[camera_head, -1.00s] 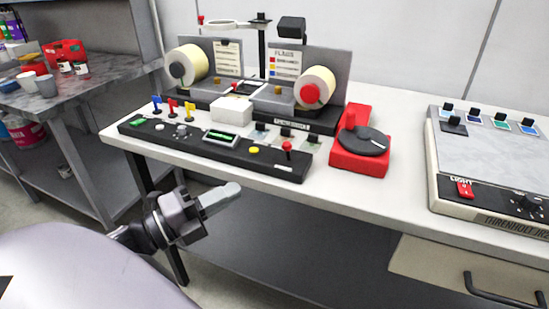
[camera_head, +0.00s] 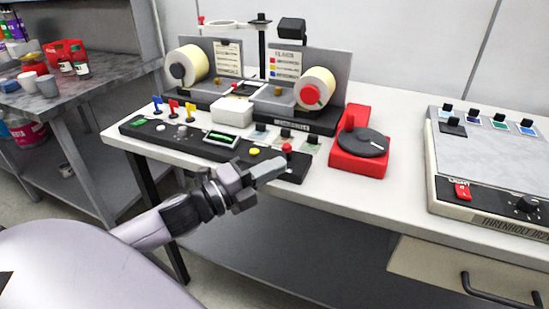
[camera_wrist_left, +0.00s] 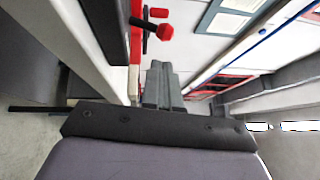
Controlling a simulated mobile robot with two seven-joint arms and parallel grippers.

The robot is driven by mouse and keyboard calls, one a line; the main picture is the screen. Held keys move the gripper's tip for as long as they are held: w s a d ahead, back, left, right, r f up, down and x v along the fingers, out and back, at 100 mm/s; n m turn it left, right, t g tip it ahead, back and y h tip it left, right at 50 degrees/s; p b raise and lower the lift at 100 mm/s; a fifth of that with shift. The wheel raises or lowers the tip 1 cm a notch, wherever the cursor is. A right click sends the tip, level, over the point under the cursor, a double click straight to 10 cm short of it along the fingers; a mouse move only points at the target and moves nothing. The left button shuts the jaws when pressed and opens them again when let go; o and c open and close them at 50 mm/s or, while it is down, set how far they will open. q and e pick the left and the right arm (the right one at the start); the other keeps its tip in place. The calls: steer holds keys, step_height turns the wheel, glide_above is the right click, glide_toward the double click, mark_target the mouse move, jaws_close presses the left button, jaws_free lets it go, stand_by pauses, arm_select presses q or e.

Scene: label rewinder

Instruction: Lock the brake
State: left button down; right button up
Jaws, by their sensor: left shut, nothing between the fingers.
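A small red-knobbed lever (camera_head: 287,148) stands upright at the right end of the black control panel (camera_head: 170,146). No label that I can read marks a brake. My left gripper (camera_head: 281,165) is shut and empty, with its fingertips just in front of the lever at the panel's front edge; I cannot tell if they touch. In the left wrist view the shut fingers (camera_wrist_left: 162,78) point toward a red knob (camera_wrist_left: 165,32), with a visible gap. The panel also has a yellow button (camera_head: 254,151), a green-lit display (camera_head: 221,138) and red, blue and yellow toggles. My right gripper is not in view.
Behind the panel stands the rewinder with two label rolls (camera_head: 187,65) (camera_head: 317,88). A red unit with a dark disc (camera_head: 364,143) sits right of the panel. A grey-topped box (camera_head: 487,160) is further right. The white table (camera_head: 395,125) has clear room between them.

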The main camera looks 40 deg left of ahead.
mark_target(288, 152)
arm_select(q)
steer(key=shift+w+a+r, duration=0.1)
steer(key=shift+w+a, duration=0.15)
steer(key=shift+w, duration=0.3)
steer(key=shift+w+a+r, duration=0.1)
steer(key=shift+w+a, duration=0.15)
steer(key=shift+w, duration=0.3)
